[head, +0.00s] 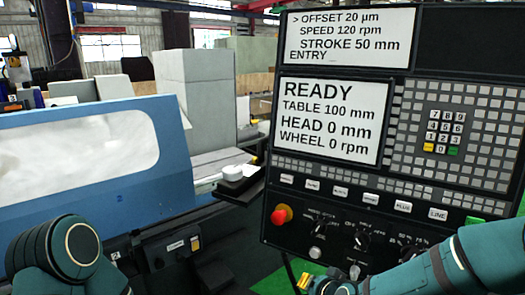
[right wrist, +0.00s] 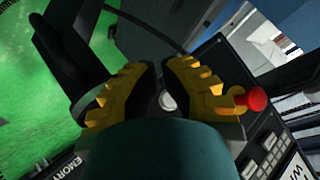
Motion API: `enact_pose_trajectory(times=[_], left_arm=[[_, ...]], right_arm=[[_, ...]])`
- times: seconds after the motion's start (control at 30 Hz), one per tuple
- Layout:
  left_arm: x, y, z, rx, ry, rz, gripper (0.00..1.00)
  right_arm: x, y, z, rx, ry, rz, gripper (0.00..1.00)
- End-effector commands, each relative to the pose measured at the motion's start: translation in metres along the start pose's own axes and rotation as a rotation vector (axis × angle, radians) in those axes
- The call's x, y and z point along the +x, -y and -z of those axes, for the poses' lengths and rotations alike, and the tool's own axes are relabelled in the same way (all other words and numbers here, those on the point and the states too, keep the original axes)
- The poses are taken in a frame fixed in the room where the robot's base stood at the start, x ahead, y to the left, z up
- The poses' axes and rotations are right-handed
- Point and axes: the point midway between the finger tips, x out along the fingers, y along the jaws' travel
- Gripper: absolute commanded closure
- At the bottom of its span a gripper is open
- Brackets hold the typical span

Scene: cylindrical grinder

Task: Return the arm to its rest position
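My right arm (head: 465,262) comes in from the lower right in the head view, in front of the lower part of the control panel (head: 283,152). My right gripper (head: 318,284) shows as a bit of yellow at the bottom edge, below the panel's knobs. In the right wrist view, the yellow fingers of the right gripper (right wrist: 160,68) stand apart with a gap between them and nothing held. A pale round button (right wrist: 167,101) shows behind the gap. My left arm (head: 68,255) is folded at the lower left; its gripper is out of view.
A red emergency button (head: 281,214) sticks out at the panel's lower left, and also shows beside the right finger in the right wrist view (right wrist: 252,99). The panel screen (head: 330,118) reads READY, wheel 0 rpm. A blue machine cover (head: 172,150) stands at left. Green floor (head: 275,282) lies below.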

Motion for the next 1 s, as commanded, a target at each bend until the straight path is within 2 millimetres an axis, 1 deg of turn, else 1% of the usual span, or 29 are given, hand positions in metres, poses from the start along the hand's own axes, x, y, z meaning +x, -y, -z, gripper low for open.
enact_pose_trajectory(times=[0.03, 0.07, 0.1, 0.17, 0.2, 0.27, 0.3, 0.4, 0.43, 0.5, 0.6, 1.0], left_arm=[[0.005, 0.002, -0.001, 0.001, 0.002, 0.0, 0.26], [0.006, 0.002, -0.002, 0.001, 0.003, 0.0, 0.26], [0.008, 0.003, -0.002, 0.001, 0.004, 0.0, 0.26], [0.011, 0.004, -0.003, 0.002, 0.005, 0.001, 0.26], [0.013, 0.005, -0.004, 0.002, 0.006, 0.001, 0.26], [0.016, 0.006, -0.005, 0.003, 0.007, 0.001, 0.26], [0.018, 0.006, -0.005, 0.003, 0.008, 0.001, 0.26], [0.021, 0.007, -0.006, 0.004, 0.01, 0.001, 0.26], [0.022, 0.007, -0.006, 0.004, 0.01, 0.001, 0.26], [0.023, 0.008, -0.007, 0.004, 0.011, 0.001, 0.26], [0.023, 0.008, -0.007, 0.004, 0.011, 0.001, 0.26], [0.023, 0.008, -0.007, 0.004, 0.011, 0.001, 0.26]], right_arm=[[0.013, -0.02, -0.034, -0.016, 0.079, -0.027, 1.0], [0.018, -0.03, -0.052, -0.026, 0.122, -0.043, 1.0], [0.023, -0.044, -0.076, -0.041, 0.178, -0.063, 1.0], [0.029, -0.065, -0.111, -0.063, 0.264, -0.091, 1.0], [0.03, -0.078, -0.135, -0.079, 0.322, -0.108, 1.0], [0.03, -0.097, -0.167, -0.101, 0.401, -0.133, 1.0], [0.029, -0.108, -0.186, -0.115, 0.451, -0.146, 1.0], [0.022, -0.13, -0.225, -0.145, 0.554, -0.174, 1.0], [0.02, -0.135, -0.234, -0.153, 0.579, -0.179, 1.0], [0.016, -0.145, -0.249, -0.164, 0.621, -0.191, 1.0], [0.012, -0.151, -0.26, -0.173, 0.654, -0.199, 1.0], [0.011, -0.152, -0.261, -0.174, 0.657, -0.2, 1.0]])
